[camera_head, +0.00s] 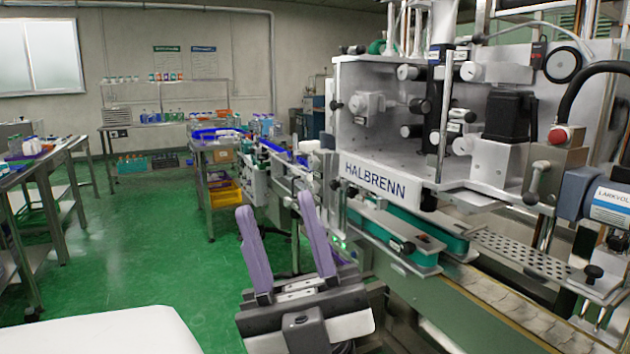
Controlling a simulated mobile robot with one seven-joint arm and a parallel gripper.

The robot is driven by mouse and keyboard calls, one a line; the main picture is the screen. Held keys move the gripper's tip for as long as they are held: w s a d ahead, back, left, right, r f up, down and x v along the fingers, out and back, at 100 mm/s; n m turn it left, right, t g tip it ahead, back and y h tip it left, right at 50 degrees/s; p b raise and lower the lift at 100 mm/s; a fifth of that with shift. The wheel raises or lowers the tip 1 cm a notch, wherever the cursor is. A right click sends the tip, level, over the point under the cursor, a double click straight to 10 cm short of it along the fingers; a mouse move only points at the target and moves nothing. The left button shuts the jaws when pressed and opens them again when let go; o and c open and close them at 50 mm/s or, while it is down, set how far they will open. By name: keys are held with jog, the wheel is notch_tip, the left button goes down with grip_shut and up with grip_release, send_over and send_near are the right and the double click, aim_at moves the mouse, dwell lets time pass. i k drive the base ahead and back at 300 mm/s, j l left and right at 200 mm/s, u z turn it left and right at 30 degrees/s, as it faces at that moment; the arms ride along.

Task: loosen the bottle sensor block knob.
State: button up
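My gripper (275,203) is in the lower middle of the head view, with two purple fingers pointing up and spread apart. It is open, and nothing shows between the fingers. The labelling machine (400,205) marked HALBRENN stands to its right. Several black knobs show on the machine: one by the lower left panel edge (335,184), one on the guide rail (408,248) and one at the far right (594,272). I cannot tell which belongs to the bottle sensor block. My fingers appear apart from all these knobs.
A conveyor (510,300) runs along the machine's front at lower right, with a green belt guide (440,235) above it. A metal side table (45,190) stands at left. A cart with yellow bins (224,190) is farther back. The green floor (140,250) between is clear.

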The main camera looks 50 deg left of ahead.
aim_at(333, 184)
jog(key=u, duration=1.35)
